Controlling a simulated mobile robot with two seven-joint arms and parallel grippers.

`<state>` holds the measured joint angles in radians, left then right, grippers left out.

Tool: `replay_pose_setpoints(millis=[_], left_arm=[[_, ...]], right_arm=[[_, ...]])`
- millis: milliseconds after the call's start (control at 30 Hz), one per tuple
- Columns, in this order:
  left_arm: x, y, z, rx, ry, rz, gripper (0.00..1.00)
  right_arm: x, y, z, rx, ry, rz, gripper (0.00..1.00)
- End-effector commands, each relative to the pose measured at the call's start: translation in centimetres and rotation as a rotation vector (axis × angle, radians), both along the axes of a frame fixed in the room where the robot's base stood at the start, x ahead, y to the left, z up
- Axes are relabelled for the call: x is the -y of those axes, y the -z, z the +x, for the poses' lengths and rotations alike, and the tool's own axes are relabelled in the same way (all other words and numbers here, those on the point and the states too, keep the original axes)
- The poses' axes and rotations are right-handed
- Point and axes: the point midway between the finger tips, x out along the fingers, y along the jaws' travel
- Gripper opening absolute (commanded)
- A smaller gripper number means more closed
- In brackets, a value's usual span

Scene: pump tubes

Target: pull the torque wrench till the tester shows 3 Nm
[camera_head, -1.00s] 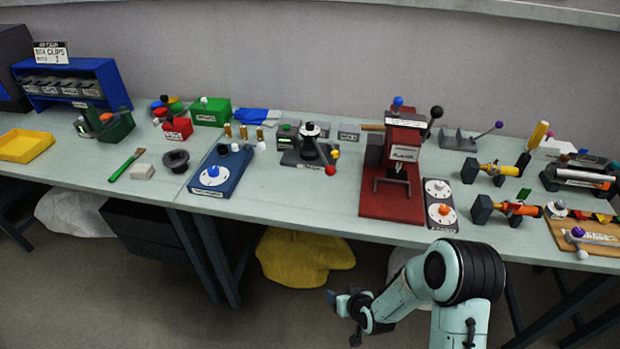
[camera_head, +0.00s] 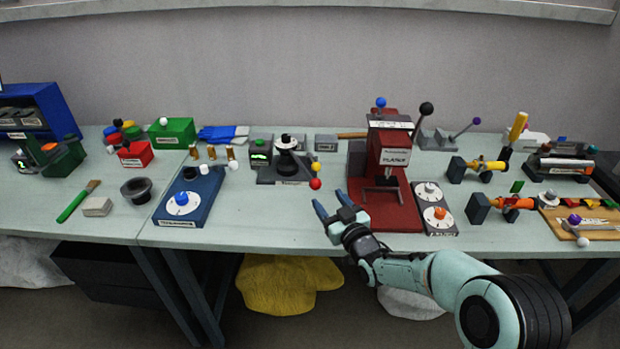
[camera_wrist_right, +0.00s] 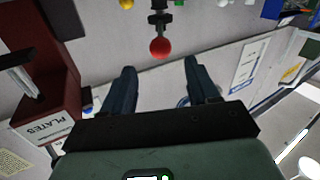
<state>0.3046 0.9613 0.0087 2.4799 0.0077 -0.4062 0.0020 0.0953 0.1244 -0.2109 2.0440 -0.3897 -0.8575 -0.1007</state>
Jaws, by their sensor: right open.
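The torque tester is a dark base (camera_head: 285,175) with a black round post and a small box with a lit green display (camera_head: 259,155); I cannot read its number. The wrench's arm ends in a red ball (camera_head: 315,184) at the bench front, with a yellow ball (camera_head: 316,167) behind it. My right gripper (camera_head: 330,203) is open and empty, just in front of the red ball and a little right of it. In the right wrist view the red ball (camera_wrist_right: 160,47) lies ahead of the open fingers (camera_wrist_right: 160,70), roughly centred between them and apart from them. My left gripper is out of view.
A red press (camera_head: 390,205) labelled plates stands close to the right of my right gripper. A blue dial unit (camera_head: 205,208) is to the left. The bench front between them is clear. Orange and yellow clamped tools (camera_head: 512,203) stand further right.

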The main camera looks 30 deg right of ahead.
Motion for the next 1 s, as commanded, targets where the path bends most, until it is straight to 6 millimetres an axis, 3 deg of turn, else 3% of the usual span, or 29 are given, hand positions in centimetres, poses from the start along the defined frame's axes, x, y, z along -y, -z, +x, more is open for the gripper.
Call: replay_pose_setpoints(millis=[300,500,700,967,1000], left_arm=[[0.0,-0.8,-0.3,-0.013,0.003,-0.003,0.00],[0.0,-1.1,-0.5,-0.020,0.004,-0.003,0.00],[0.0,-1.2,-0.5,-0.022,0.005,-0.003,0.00],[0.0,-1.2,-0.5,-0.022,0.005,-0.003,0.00],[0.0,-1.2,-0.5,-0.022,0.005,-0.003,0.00]], right_arm=[[0.3,0.0,6.8,-0.001,-0.003,0.000,0.59],[0.6,0.0,9.6,-0.001,-0.002,0.000,0.59],[0.7,0.0,10.8,-0.002,-0.002,0.002,0.59],[0.7,0.1,10.8,-0.003,-0.001,0.002,0.59],[0.7,0.1,10.8,-0.003,-0.001,0.002,0.53]])
